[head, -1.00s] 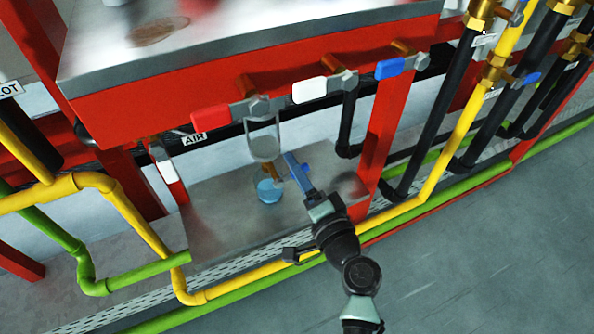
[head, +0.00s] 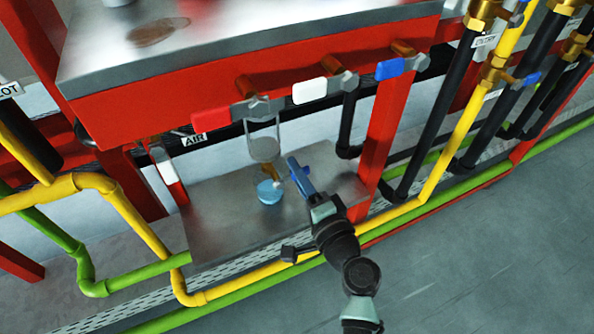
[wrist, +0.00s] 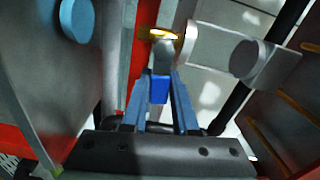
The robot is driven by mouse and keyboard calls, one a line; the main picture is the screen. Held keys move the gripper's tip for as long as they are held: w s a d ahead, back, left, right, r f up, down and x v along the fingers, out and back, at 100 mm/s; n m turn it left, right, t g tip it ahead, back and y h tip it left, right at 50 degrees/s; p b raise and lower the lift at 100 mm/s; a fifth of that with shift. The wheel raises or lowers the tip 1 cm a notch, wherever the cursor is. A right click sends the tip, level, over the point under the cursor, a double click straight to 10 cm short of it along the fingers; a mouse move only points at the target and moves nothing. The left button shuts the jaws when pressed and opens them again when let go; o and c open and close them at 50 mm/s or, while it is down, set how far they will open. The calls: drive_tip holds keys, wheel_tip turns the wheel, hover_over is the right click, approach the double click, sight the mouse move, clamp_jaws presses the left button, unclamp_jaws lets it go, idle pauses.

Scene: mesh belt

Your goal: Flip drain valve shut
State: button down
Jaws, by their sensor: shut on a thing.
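The drain valve is a small brass fitting (head: 274,180) below a clear bowl (head: 264,148). In the wrist view its brass ring (wrist: 158,33) shows just beyond my fingertips, with the clear bowl (wrist: 246,58) to the right. My gripper (head: 294,168) reaches up to the valve from the lower right in the head view. In the wrist view my gripper (wrist: 160,76) has both fingers closed on a small blue handle (wrist: 160,90). The fingers hide much of the handle, and its exact angle is hard to tell.
A light blue disc (head: 268,192) rests on the metal shelf (head: 215,222) below the bowl. Red (head: 212,119), white (head: 309,91) and blue (head: 389,69) valve handles line the frame above. A red post (head: 383,140) stands to the right; yellow and green pipes run in front.

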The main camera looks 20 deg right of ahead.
drive_tip(key=shift+f+m, duration=0.3)
drive_tip(key=shift+m, duration=0.6)
drive_tip(key=c, duration=0.7)
unclamp_jaws()
drive_tip(key=s, duration=0.4)
drive_tip(key=s+p, duration=0.1)
drive_tip(key=s, duration=0.8)
drive_tip(key=shift+d, duration=0.25)
drive_tip(key=shift+s, duration=0.1)
